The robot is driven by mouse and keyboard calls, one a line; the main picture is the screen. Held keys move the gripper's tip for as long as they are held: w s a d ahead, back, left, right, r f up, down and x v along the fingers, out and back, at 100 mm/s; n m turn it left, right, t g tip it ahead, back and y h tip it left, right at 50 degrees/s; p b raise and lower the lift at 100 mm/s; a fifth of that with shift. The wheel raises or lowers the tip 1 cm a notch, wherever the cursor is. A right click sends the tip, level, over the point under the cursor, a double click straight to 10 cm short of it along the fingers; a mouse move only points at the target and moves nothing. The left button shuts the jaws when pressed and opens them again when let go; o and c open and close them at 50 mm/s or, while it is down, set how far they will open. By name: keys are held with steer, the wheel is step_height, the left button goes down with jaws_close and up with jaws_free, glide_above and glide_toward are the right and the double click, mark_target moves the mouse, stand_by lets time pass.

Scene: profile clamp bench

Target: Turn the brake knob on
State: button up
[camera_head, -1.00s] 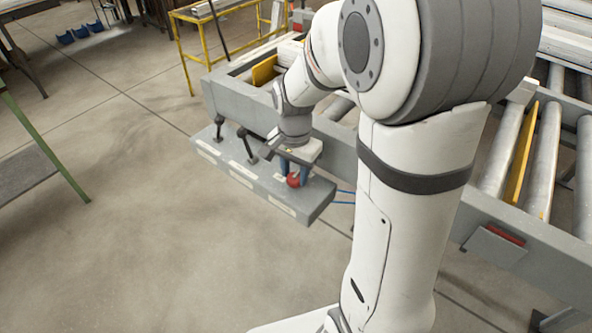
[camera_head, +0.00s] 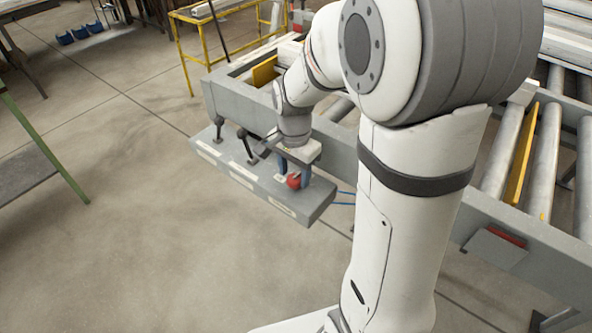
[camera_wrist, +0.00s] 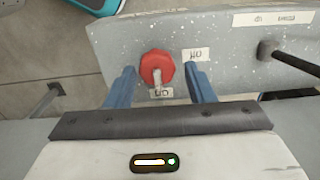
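The red brake knob (camera_head: 293,181) sits on top of the grey control box (camera_head: 262,182) near its right end. In the wrist view the knob (camera_wrist: 157,64) is round and lobed, with a pale pointer directed toward a small white label (camera_wrist: 161,93). A second white label (camera_wrist: 196,54) lies to its upper right. Both labels are upside down and hard to read. My gripper (camera_wrist: 160,70) is open. Its blue fingers stand on either side of the knob with visible gaps, so it holds nothing. In the head view my gripper (camera_head: 294,170) is just above and behind the knob.
Black levers (camera_head: 243,138) stand on the same box, left of the knob; one lever (camera_wrist: 285,55) shows right of my fingers. The roller conveyor's grey side rail (camera_head: 335,145) runs close behind the box. The floor (camera_head: 150,240) in front is clear.

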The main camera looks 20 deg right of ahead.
mark_target(295, 176)
steer(key=shift+o, duration=0.7)
steer(key=shift+s, duration=0.1)
step_height(295, 176, up, 8)
steer(key=shift+f, duration=0.1)
steer(key=s+n+t, duration=0.2)
steer(key=s+n, duration=0.9)
steer(key=s, duration=0.3)
steer(key=shift+d+r+t, duration=0.2)
steer(key=shift+r+t, duration=0.1)
steer(key=shift+r, duration=0.1)
